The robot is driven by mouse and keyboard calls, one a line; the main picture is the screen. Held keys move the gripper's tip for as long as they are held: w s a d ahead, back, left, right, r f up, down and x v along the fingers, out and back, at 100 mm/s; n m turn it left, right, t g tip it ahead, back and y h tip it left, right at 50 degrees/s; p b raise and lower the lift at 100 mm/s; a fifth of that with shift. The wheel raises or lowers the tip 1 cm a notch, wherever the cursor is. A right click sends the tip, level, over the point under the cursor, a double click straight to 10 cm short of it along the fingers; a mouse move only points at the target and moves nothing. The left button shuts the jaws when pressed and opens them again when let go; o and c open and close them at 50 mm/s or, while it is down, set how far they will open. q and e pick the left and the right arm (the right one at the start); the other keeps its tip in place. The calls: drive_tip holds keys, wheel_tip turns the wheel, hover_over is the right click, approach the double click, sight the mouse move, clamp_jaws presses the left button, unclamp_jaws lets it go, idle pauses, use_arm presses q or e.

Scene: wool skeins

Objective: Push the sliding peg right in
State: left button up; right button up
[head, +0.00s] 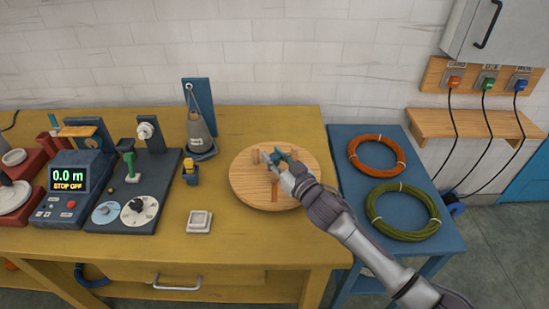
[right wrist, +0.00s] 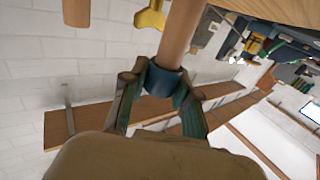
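My right gripper (head: 279,161) is over the middle of the board. In the right wrist view a wooden peg (right wrist: 182,35) with a dark blue collar (right wrist: 162,80) stands between the fingers of my right gripper (right wrist: 160,85). The fingers close in on the collar from both sides. In the head view the gripper partly hides this peg. My left gripper is not in view.
A grey cone (head: 199,132), a yellow-topped blue holder (head: 191,172) and a white square dish (head: 199,221) stand left of the board. On the blue side table, orange (head: 376,139) and green (head: 375,207) coils lie right of it. The table front is mostly clear.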

drive_tip(key=o, duration=0.5)
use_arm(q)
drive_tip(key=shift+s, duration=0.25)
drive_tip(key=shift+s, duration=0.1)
use_arm(e)
drive_tip(key=shift+s+d, duration=0.1)
drive_tip(key=shift+d, duration=0.05)
drive_tip(key=v, duration=1.1)
drive_tip(key=shift+s+d, duration=0.2)
drive_tip(key=shift+s, duration=0.1)
